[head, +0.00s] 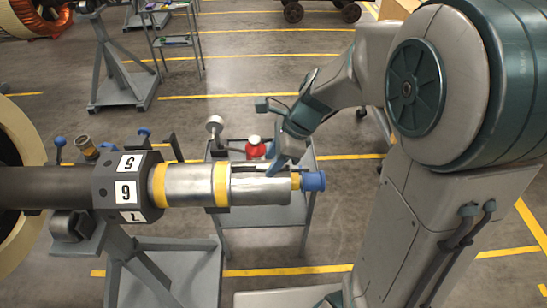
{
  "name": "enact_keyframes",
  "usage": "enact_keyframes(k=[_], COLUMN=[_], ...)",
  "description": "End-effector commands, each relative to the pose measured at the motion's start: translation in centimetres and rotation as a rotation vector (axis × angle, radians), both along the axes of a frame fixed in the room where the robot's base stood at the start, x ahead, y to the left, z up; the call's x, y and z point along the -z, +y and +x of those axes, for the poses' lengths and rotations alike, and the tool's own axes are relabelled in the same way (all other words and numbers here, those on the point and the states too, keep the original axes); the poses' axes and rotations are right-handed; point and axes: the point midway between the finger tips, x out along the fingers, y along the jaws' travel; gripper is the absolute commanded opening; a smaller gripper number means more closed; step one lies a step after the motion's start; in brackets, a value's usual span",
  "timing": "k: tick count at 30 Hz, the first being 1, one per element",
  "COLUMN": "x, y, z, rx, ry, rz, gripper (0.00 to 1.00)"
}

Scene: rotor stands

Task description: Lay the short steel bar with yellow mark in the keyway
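A steel shaft (188,185) lies level, running from the dark hub with numbered faces (127,190) toward the right. My gripper (277,167) points down at the shaft's top, close to the right end of this slot. Its fingertips are small and overlap the shaft in the picture, so I cannot tell touching from apart. I cannot make out the short steel bar with yellow mark, nor whether the fingers hold anything.
A grey cart (262,214) stands behind and below the shaft. On it are a red bottle with a white cap (255,148) and a round-headed tool (214,125). A grey rotor stand (163,275) is under the hub.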

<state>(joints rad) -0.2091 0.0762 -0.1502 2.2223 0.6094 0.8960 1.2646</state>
Motion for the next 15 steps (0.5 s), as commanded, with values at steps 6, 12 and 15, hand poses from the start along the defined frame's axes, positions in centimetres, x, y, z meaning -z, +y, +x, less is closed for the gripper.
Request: enact_keyframes(k=[6, 12, 15], x=[0.00, 0.01, 0.01], y=[0.00, 0.00, 0.00], z=[0.00, 0.00, 0.00], rx=[0.000, 0.000, 0.000], ry=[0.000, 0.000, 0.000], rz=[0.000, 0.000, 0.000], gripper=[0.40, 0.40, 0.65])
